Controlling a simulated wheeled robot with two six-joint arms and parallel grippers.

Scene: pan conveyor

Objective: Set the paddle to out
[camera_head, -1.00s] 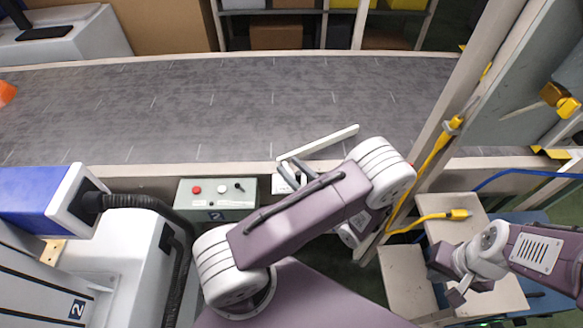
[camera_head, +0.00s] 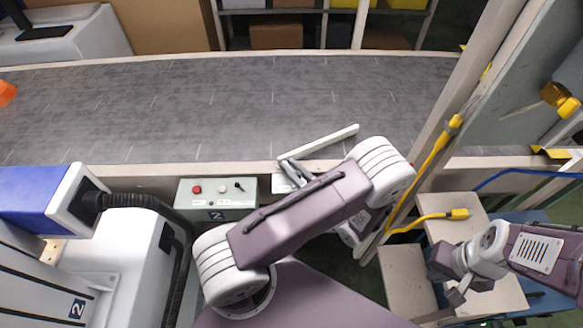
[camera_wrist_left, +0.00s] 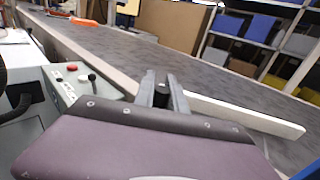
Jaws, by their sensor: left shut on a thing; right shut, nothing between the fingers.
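The paddle (camera_head: 322,143) is a long white bar. In the head view it slants from the conveyor's near edge up and right over the belt. In the left wrist view the paddle (camera_wrist_left: 245,115) runs right from behind the fingers. My left gripper (camera_head: 291,174) is at the paddle's near left end, shut on a small dark post there. In the left wrist view the fingers (camera_wrist_left: 162,92) stand on either side of this post; its lower part is hidden by my wrist. My right gripper (camera_head: 454,292) is shut and empty at the lower right, far from the paddle.
The grey conveyor belt (camera_head: 220,110) is clear around the paddle. A control box (camera_head: 217,200) with red and white buttons and a black switch stands left of my left gripper. A pale post (camera_head: 455,110) with a yellow cable rises on the right. An orange object (camera_head: 6,92) is at far left.

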